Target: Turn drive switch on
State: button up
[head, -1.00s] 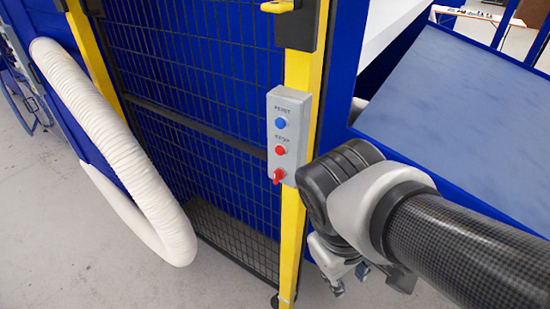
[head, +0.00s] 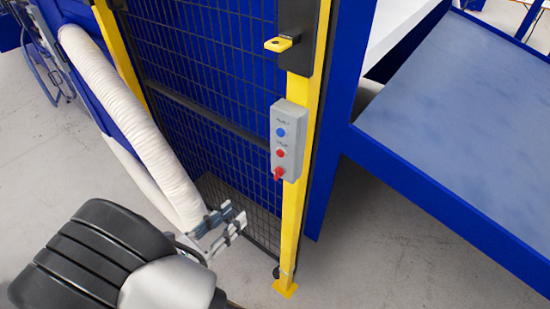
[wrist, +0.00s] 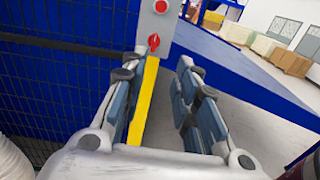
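A grey control box (head: 287,140) is mounted on a yellow post, with a blue button (head: 281,132), a red button (head: 280,153) and a red rotary switch (head: 278,173) at the bottom. The switch also shows in the wrist view (wrist: 153,42), beyond and above my fingers. My gripper (head: 228,222) is in front of the fence, left of the post and below the box. In the wrist view my gripper (wrist: 160,85) has its two fingers apart, with nothing held between them. It does not touch the switch.
The yellow post (head: 291,230) stands on the grey floor. A mesh fence (head: 200,70) and a ribbed white hose (head: 130,110) are to the left. A blue-edged sloping table (head: 460,120) is to the right. Cardboard boxes (wrist: 265,45) stand far off. Floor right of the post is clear.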

jog(key=p, duration=0.1)
send_near(275, 173)
jog(key=shift+n+t, duration=0.3)
jog(key=x, duration=0.9)
jog(key=shift+d+f, duration=0.15)
jog(key=shift+s, duration=0.1)
jog(key=shift+c, duration=0.5)
grip_shut()
